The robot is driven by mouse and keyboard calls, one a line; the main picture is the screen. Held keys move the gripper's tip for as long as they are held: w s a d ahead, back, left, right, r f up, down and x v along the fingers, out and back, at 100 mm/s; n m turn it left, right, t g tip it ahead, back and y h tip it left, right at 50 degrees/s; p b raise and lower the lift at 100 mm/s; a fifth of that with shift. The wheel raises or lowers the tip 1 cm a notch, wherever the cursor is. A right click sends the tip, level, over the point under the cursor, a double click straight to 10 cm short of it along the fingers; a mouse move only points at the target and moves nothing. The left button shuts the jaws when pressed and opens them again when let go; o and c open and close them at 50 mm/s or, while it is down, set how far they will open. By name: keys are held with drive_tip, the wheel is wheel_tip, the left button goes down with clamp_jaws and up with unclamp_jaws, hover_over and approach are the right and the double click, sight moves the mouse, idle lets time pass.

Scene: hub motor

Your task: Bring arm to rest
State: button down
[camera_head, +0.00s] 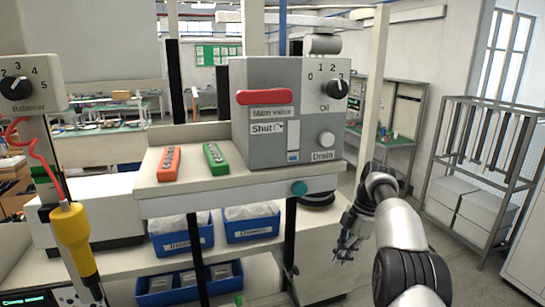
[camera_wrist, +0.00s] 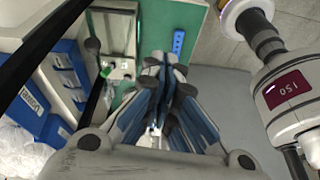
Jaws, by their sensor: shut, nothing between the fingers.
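My gripper (camera_head: 343,252) hangs low at the right of the workbench in the head view, with my arm bent in front of it. In the wrist view my gripper (camera_wrist: 162,62) has its fingers together and nothing shows between them. It is apart from the bench and touches nothing that I can see. The grey machine box (camera_head: 282,115) stands on the bench shelf, with a red handle (camera_head: 264,97), an oil knob (camera_head: 337,88) and a drain knob (camera_head: 326,139).
An orange block (camera_head: 170,163) and a green block (camera_head: 215,158) lie on the shelf (camera_head: 240,180). Blue bins (camera_head: 252,231) sit below. A yellow tool (camera_head: 73,240) hangs at left. A metal rack (camera_head: 480,165) stands at right. Floor between bench and rack looks open.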

drive_tip(key=s+a+r+m+t+h+b, duration=0.15)
drive_tip(key=s+r+m+b, duration=0.35)
drive_tip(key=s, duration=0.5)
drive_tip(key=s+a+r+m+t+h+b, duration=0.1)
drive_tip(key=s+a+r+m+t+b, duration=0.15)
drive_tip(key=s+r+m, duration=0.55)
drive_tip(key=s+f+m+t+b, duration=0.1)
drive_tip(key=s+f+m+b, duration=0.1)
drive_tip(key=s+f, duration=0.5)
drive_tip(key=s+a+f+m+t+b, duration=0.1)
drive_tip(key=s+f+m, duration=0.4)
drive_tip(key=s, duration=1.1)
wheel_tip(320, 180, down, 3)
drive_tip(key=shift+s+a+f+h+b, duration=0.25)
drive_tip(key=shift+h+b, duration=0.2)
drive_tip(key=shift+b, duration=0.4)
